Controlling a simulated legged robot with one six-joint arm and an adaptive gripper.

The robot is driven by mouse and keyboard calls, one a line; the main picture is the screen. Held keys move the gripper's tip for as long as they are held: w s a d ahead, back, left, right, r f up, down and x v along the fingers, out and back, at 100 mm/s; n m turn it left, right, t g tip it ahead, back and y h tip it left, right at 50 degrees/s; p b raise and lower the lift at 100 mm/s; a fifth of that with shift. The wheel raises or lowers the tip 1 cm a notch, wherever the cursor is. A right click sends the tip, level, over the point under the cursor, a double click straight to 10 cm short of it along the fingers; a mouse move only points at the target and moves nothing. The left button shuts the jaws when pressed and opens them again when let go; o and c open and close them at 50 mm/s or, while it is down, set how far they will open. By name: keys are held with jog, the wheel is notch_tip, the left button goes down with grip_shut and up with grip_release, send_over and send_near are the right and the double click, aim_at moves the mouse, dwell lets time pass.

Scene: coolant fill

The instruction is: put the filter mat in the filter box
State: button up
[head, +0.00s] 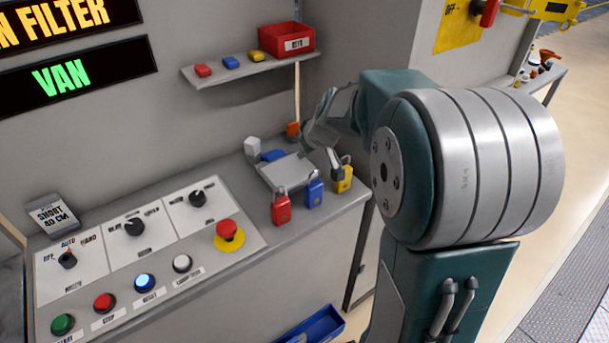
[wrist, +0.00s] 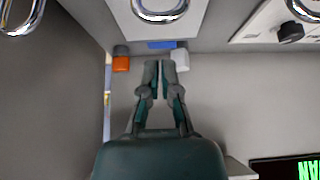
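I cannot make out the filter mat or the filter box in either view. My gripper (wrist: 160,78) points toward the grey wall behind the bench. Its two fingers lie close together, with only a thin dark line between them and nothing visible held. In the head view it is above the back right of the bench, partly hidden by my arm. A pale grey plate (head: 284,171) lies on the bench below it. The display (head: 60,78) on the wall reads "VAN" in green, with a partly cut-off sign (head: 45,22) ending in "N FILTER" above.
Red (head: 281,207), blue (head: 314,194) and yellow (head: 344,178) padlocks stand at the bench's right front. A control panel (head: 150,240) with an emergency stop (head: 228,232) covers the left. A shelf (head: 250,70) carries a red box (head: 287,40). A blue tray (head: 318,326) is below.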

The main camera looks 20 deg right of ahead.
jog(key=o, duration=1.1)
jog(key=shift+d, duration=0.2)
jog(key=shift+c, duration=0.2)
jog(key=shift+a, duration=0.2)
jog(key=shift+r, duration=0.1)
